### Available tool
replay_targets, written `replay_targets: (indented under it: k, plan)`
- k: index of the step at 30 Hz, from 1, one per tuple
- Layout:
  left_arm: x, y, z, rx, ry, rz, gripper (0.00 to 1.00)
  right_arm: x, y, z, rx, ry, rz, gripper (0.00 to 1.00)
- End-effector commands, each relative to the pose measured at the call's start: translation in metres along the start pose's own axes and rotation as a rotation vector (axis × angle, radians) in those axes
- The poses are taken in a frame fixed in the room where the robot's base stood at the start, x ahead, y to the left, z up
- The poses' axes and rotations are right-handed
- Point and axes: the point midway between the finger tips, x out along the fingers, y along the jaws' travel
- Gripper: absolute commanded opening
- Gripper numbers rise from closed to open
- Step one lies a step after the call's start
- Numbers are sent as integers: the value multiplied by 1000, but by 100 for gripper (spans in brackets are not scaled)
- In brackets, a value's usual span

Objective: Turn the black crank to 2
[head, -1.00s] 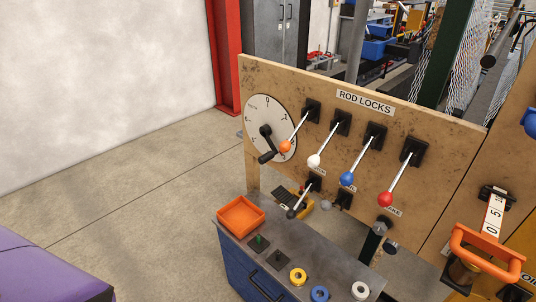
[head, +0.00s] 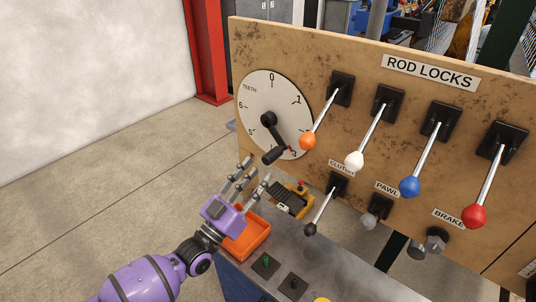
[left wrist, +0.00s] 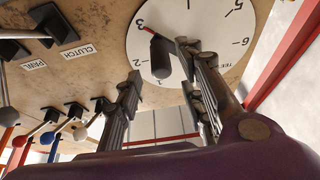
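The black crank (head: 273,155) is mounted on a round white dial (head: 255,95) at the left of the wooden panel. Its arm slants down and right from the hub, with its red tip by the 3. The crank's handle (left wrist: 160,58) also shows in the left wrist view, between and beyond the finger ends. My purple left gripper (head: 248,175) is open and empty, just below and left of the handle, fingers pointing up toward it. I see no contact. My right gripper is not in view.
An orange-knobbed lever (head: 308,140) hangs close right of the crank. White, blue and red levers continue rightward. A clutch lever (head: 310,229) sits below. An orange tray (head: 250,236) lies on the bench under my gripper. The floor at left is clear.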

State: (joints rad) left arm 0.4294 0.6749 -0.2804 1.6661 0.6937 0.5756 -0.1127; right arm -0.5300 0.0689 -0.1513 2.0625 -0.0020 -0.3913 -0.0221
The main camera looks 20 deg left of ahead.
Motion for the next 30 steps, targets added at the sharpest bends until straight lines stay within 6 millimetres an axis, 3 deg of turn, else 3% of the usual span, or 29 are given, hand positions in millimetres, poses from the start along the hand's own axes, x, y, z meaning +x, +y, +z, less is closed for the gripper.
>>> replay_targets:
  k: [12, 24, 30]
  plan:
    - [63, 1, 0, 2, -1, 1, 36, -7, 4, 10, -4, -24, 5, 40]
    - [72, 1, 1, 2, -3, 2, 36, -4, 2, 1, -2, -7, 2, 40]
    - [72, 1, 1, 2, -3, 2, 12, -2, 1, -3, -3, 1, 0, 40]
